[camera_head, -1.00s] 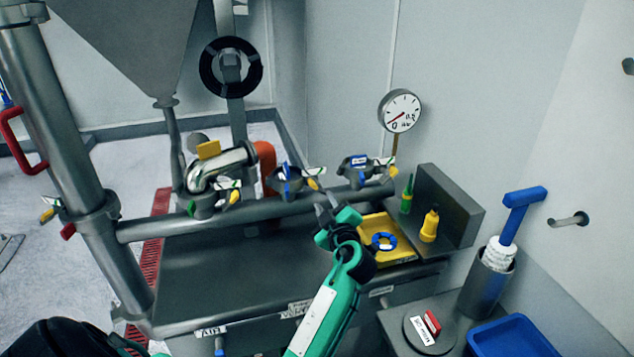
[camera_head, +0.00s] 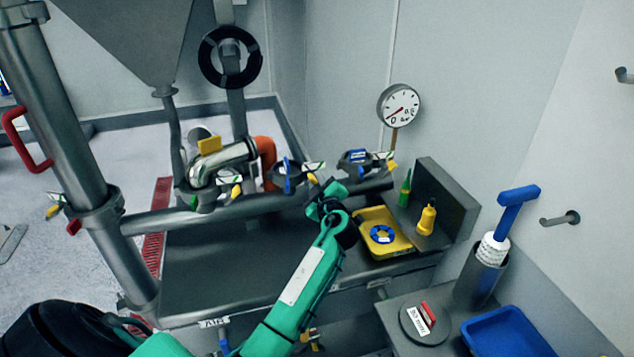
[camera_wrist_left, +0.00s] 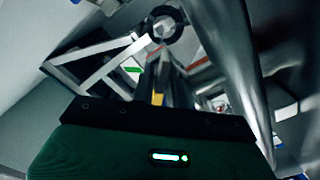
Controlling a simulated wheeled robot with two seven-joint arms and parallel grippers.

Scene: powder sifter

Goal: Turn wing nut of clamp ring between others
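Three clamp rings sit in a row along the horizontal grey pipe. The middle clamp ring (camera_head: 288,174) is dark grey with a blue handle, and its yellow wing nut (camera_head: 312,179) shows at its right side. Its neighbours are the left clamp ring (camera_head: 207,196) and the right clamp ring (camera_head: 357,162). My left gripper (camera_head: 317,190) is just below and beside the middle wing nut. Contact and finger opening are too small to make out. In the left wrist view, a yellow piece (camera_wrist_left: 158,98) shows beyond the gripper's mount, near metal parts. My right gripper is out of view.
A yellow tray (camera_head: 398,243) with a blue ring lies right of my arm, near yellow (camera_head: 427,218) and green (camera_head: 405,190) bottles. A pressure gauge (camera_head: 399,105) stands behind. A blue bin (camera_head: 506,335) is at lower right. The dark tabletop's left part is clear.

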